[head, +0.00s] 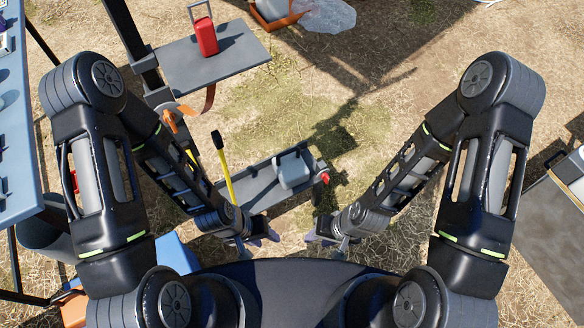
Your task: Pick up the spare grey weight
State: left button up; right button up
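A light grey block (293,171) with rounded edges, which looks like the grey weight, sits on a long dark grey tray (250,189) low in front of me, near the tray's right end. My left gripper (262,238) hangs below and left of the block in the picture, apart from it. My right gripper (322,240) hangs below and right of it, also apart. Both grippers are small and partly hidden by my own wrists, so their finger gaps are unclear. I see nothing held in either.
A red knob (325,177) is at the tray's right end. A yellow rod with a black grip (224,165) rises at its left. A red canister (206,37) stands on a grey shelf (237,60). A blue table (15,150) is left, a grey-topped table (545,240) right.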

aim_at(290, 168)
jog(key=i+l+u, duration=0.2)
jog(key=l, duration=0.5)
jog(key=i+l+u, duration=0.2)
jog(key=l, duration=0.5)
jog(key=l+u, duration=0.2)
jog(key=l, duration=0.5)
jog(key=i+l+u, duration=0.15)
jog(key=i+l, duration=0.15)
jog(key=i+l+u, duration=0.2)
jog(key=l, duration=0.25)
jog(key=i, duration=0.05)
